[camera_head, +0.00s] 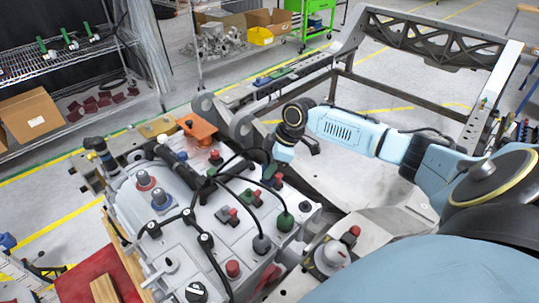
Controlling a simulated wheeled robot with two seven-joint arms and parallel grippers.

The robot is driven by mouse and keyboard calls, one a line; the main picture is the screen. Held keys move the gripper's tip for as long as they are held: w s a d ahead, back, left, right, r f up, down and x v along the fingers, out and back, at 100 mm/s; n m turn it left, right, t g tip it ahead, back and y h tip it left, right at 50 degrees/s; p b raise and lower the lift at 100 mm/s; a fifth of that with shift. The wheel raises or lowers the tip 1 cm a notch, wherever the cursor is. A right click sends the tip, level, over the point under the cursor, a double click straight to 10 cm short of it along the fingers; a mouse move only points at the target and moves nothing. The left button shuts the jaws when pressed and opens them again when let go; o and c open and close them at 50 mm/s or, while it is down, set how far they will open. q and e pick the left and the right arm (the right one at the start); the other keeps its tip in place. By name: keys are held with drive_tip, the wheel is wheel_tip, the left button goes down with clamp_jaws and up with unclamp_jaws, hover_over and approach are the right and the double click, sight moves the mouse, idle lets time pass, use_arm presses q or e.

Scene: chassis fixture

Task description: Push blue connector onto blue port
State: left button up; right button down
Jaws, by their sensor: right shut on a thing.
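My right arm comes in from the right, and its gripper (274,170) points down over the right side of the grey chassis unit (193,237). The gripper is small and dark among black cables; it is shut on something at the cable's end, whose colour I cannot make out. A blue-ringed round fitting (161,199) sits on the left of the unit, beside a red-ringed one (145,180). A small blue part (182,156) shows farther back. I cannot tell which of these is the blue port. My left gripper is not in view.
Black cables loop over the unit among a green connector (285,220), a red cap (232,268) and several small red and green parts. An orange bracket (199,127) stands at the back. A metal frame (430,42) rises behind my arm. Wire shelves (62,62) stand at far left.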

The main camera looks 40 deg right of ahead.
drive_tip(key=shift+f, duration=0.55)
drive_tip(key=c, duration=0.9)
unclamp_jaws()
drive_tip(key=shift+c, duration=0.2)
wheel_tip(320, 180, up, 6)
drive_tip(key=p, duration=0.5)
drive_tip(key=shift+r+p, duration=0.15)
drive_tip(key=shift+p, duration=0.2)
